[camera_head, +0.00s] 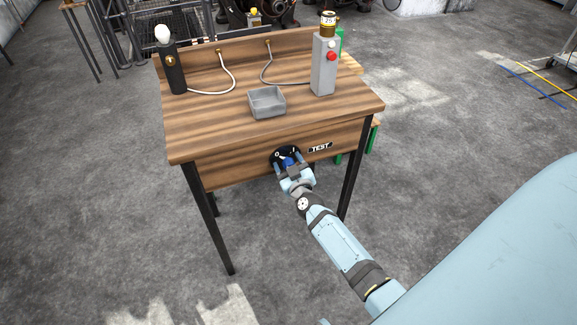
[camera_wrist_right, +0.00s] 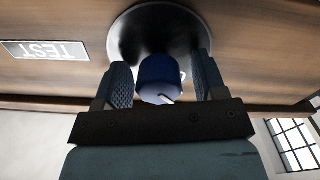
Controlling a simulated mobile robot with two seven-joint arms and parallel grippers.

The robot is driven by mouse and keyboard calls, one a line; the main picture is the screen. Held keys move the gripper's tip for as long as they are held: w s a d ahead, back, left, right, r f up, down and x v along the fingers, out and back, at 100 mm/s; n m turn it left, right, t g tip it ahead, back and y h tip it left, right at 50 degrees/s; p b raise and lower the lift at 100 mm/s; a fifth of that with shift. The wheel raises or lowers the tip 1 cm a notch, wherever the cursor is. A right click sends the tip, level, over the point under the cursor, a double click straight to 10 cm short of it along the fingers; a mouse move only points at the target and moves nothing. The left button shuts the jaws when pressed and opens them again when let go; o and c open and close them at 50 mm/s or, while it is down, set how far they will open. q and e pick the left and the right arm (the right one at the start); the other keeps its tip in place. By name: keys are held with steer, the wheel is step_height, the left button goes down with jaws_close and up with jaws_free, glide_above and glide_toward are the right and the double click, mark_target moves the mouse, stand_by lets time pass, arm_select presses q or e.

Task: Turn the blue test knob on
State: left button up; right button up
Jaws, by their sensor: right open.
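The blue test knob (camera_head: 288,162) sits on a round black plate (camera_head: 279,155) on the front panel of the wooden table, beside a TEST label (camera_head: 320,147). In the right wrist view the knob (camera_wrist_right: 162,80) lies between the two fingers of my right gripper (camera_wrist_right: 160,84). The fingers are open, one on each side of the knob, with a visible gap at the left finger. A white mark shows on the knob's lower edge. In the head view my right gripper (camera_head: 289,166) covers part of the knob and plate. My left gripper is not in view.
On the wooden table (camera_head: 200,130) stand a grey open box (camera_head: 266,102), a dark post with a white bulb (camera_head: 172,66) and a grey post with a red button (camera_head: 325,65). Cables run to the back board. The floor in front is clear.

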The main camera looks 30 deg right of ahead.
steer(key=c, duration=0.9)
steer(key=shift+c, duration=0.2)
